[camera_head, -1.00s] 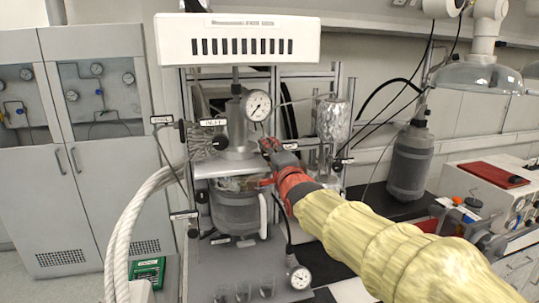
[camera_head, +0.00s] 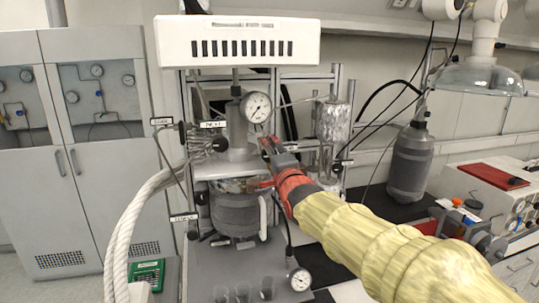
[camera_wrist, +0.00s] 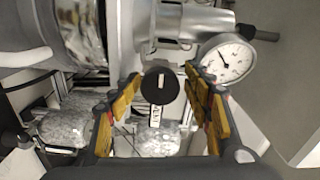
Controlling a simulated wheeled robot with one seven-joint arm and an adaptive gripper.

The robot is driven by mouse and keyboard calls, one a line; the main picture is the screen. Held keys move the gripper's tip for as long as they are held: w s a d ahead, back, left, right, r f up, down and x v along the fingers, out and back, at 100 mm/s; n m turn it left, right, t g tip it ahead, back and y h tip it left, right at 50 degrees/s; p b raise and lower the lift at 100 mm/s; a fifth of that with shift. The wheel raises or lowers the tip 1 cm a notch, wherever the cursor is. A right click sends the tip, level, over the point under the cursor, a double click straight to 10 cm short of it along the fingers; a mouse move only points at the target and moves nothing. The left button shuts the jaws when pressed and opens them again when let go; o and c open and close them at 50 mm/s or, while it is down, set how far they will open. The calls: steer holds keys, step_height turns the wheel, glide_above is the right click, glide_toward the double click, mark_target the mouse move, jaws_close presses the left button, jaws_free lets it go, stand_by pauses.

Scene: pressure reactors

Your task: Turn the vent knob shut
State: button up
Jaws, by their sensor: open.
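The vent knob (camera_wrist: 160,86) is a round black cap with a short white mark. It shows in the middle of the wrist view, with a white tag (camera_wrist: 155,112) below it whose lettering is hard to read. My gripper (camera_wrist: 164,74) is open, with one yellow-padded finger on each side of the knob. A gap shows between the knob and each finger. In the head view my gripper (camera_head: 268,146) is at the right side of the reactor head (camera_head: 238,132), and I cannot make out the vent knob there.
A pressure gauge (camera_head: 256,107) sits just above my gripper, and also shows at the right in the wrist view (camera_wrist: 226,60). The reactor vessel (camera_head: 236,212) stands below. A foil-wrapped column (camera_head: 332,120) is to the right. A white hood box (camera_head: 236,40) overhangs the rig.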

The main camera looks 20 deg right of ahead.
steer(key=shift+s, duration=0.15)
steer(key=s, duration=0.7)
steer(key=shift+s, duration=0.4)
steer(key=s+f+n+g, duration=0.3)
steer(key=s+f+n, duration=0.1)
steer(key=f, duration=0.4)
steer(key=s+f+n+g, duration=0.3)
steer(key=f+n+g, duration=0.15)
steer(key=f, duration=0.45)
steer(key=s+f+n+g, duration=0.2)
steer(key=s+f+n, duration=0.2)
steer(key=s, duration=0.8)
steer(key=s+f+n+g+b, duration=0.1)
steer(key=s+f+n+g, duration=0.2)
steer(key=s, duration=0.9)
step_height(320, 180, down, 3)
steer(key=shift+s+a+r+n, duration=0.1)
steer(key=shift+s+a+n, duration=0.25)
steer(key=shift+s+n, duration=0.1)
steer(key=shift+d, duration=0.1)
